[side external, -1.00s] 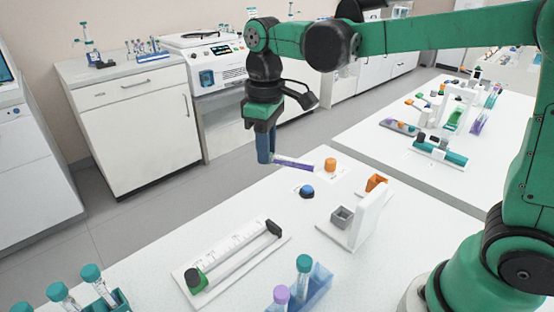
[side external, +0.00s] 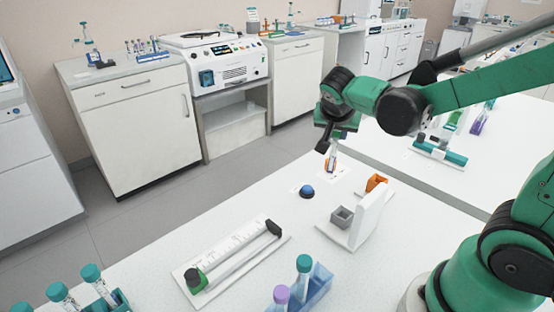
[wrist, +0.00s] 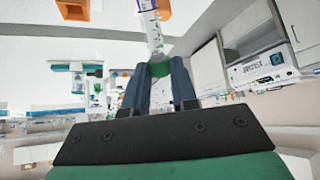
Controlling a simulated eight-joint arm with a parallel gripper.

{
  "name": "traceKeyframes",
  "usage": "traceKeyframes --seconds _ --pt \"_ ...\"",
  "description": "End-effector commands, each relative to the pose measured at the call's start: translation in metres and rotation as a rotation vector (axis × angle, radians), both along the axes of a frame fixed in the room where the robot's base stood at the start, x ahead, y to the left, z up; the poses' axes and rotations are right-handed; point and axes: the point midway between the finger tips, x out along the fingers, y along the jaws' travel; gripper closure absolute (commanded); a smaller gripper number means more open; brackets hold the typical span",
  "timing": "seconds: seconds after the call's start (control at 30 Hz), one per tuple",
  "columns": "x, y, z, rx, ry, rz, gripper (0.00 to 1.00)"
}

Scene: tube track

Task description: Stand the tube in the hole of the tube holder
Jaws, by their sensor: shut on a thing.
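My gripper (side external: 333,143) is shut on a tube (side external: 332,158) and holds it over the far part of the table. In the wrist view my blue fingers (wrist: 158,85) close around the tube's green end; the clear tube (wrist: 151,28) with a white label points away from them. A grey block with a square opening (side external: 343,217), apparently the tube holder, stands on a white stand to the front right of the gripper.
An orange bracket (side external: 376,183) is on the stand's far side, beside its upright white wall (side external: 369,214). A blue button (side external: 306,191) lies left of the stand. A white scaled track (side external: 232,255) and a blue tube rack (side external: 316,287) are nearer.

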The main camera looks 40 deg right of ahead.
Motion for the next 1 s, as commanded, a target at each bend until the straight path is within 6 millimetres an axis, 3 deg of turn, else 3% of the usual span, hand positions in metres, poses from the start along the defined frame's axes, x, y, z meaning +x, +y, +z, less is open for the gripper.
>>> traceKeyframes --seconds 0.2,0.5,0.73,1.0 --pt "-0.016 -0.028 0.001 -0.318 -0.086 -0.459 1.0" --pt "-0.05 -0.051 0.017 -0.73 -0.037 -0.875 1.0" --pt "-0.067 -0.052 0.025 -0.865 0.0 -0.942 1.0" --pt "-0.068 -0.052 0.003 -0.868 0.002 -0.942 1.0"
